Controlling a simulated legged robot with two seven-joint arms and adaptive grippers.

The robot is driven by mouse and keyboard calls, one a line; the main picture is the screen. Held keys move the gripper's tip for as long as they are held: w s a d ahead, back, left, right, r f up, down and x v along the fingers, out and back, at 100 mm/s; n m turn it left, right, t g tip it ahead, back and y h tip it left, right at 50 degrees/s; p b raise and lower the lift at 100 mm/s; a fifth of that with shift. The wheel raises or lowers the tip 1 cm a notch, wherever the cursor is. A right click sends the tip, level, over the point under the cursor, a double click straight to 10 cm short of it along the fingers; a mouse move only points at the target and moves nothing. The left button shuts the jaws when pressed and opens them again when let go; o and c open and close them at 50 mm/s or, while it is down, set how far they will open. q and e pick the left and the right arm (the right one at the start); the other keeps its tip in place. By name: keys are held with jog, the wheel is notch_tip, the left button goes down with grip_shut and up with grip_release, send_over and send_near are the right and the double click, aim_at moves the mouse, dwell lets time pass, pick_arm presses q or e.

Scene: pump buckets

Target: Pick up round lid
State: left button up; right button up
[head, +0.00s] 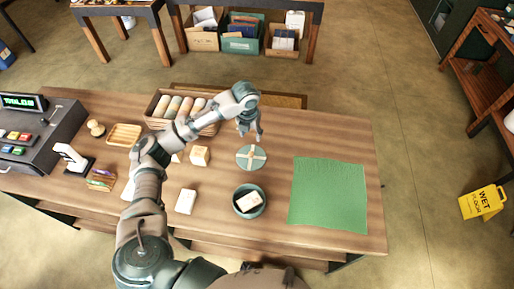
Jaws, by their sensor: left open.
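The round lid (244,162) is a flat teal disc with a pale cross-shaped band on top. It lies on the wooden table in the head view, just right of the middle of the arm. My left gripper (258,137) is open, pointing down above the far edge of the lid, and holds nothing. Whether the fingers touch the lid cannot be told. A round teal bowl (262,210) holding a white-topped block (248,202) stands nearer to me, below the lid. My right gripper is not in view.
A green mat (328,195) lies on the table (376,150) at right. A basket of rolls (158,102) stands behind my left arm. Small boxes (199,156), a white block (185,201) and a cash register (45,135) are at left. Table between lid and mat is clear.

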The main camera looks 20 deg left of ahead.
pick_arm(q)
send_near(251, 153)
jog(key=f, duration=0.2)
jog(key=f+p, duration=0.1)
jog(key=f, duration=0.1)
jog(key=shift+w+d, duration=0.2)
jog(key=shift+d+f, duration=0.1)
jog(key=shift+f, duration=0.45)
jog(key=f, duration=0.1)
jog(key=f+p, duration=0.1)
jog(key=f, duration=0.2)
jog(key=shift+w+a+f, duration=0.15)
jog(key=shift+w+a, duration=0.15)
jog(key=shift+a+f, duration=0.1)
jog(key=shift+f, duration=0.15)
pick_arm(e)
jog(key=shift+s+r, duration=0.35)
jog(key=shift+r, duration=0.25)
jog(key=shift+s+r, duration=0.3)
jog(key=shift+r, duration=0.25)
pick_arm(q)
grip_shut()
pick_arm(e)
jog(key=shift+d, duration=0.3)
